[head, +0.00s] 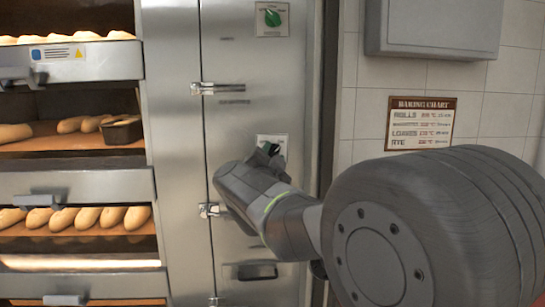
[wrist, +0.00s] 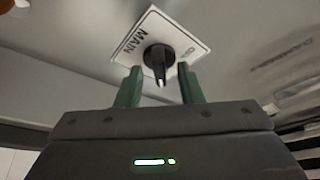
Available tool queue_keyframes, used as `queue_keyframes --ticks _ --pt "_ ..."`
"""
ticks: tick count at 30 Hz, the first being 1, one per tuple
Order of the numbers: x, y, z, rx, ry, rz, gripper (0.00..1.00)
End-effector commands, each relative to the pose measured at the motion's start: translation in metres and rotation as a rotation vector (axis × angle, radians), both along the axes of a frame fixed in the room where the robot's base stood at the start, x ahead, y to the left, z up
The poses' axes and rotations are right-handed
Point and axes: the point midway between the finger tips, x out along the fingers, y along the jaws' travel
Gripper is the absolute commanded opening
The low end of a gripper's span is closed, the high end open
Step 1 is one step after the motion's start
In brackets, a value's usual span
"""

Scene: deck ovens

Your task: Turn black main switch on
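The black main switch (wrist: 158,60) is a knob on a white plate (wrist: 178,27) marked MAIN in the wrist view. Its grip bar points down toward my gripper in that picture. My gripper (wrist: 159,72) is open, with one green finger on each side of the knob and a gap on both sides. Lettering near the right finger is partly covered. In the head view, the top of the plate (head: 272,140) shows above my gripper (head: 267,156), which hides the knob.
A green knob (head: 272,18) is on another plate higher on the steel panel. Door latches (head: 217,88) and a recessed handle (head: 257,271) are on the panel. Oven decks with bread (head: 88,217) stand at left. A baking chart (head: 420,123) hangs on the tiled wall.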

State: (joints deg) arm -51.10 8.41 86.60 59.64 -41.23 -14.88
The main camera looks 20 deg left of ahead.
Motion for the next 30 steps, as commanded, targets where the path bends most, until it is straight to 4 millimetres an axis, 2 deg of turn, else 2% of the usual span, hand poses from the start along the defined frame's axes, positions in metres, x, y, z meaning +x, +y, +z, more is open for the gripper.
queue_keyframes --ticks 7,11,14,24,30 --pt "0.000 0.000 0.000 -0.001 0.000 0.000 0.34" --pt "-0.008 -0.002 -0.003 0.000 -0.001 0.001 0.34" --pt "-0.022 -0.005 -0.007 0.001 -0.001 0.004 0.34" --pt "-0.095 -0.024 -0.028 0.001 -0.001 0.005 0.34" --pt "-0.120 -0.031 -0.034 0.001 -0.001 0.003 0.34"
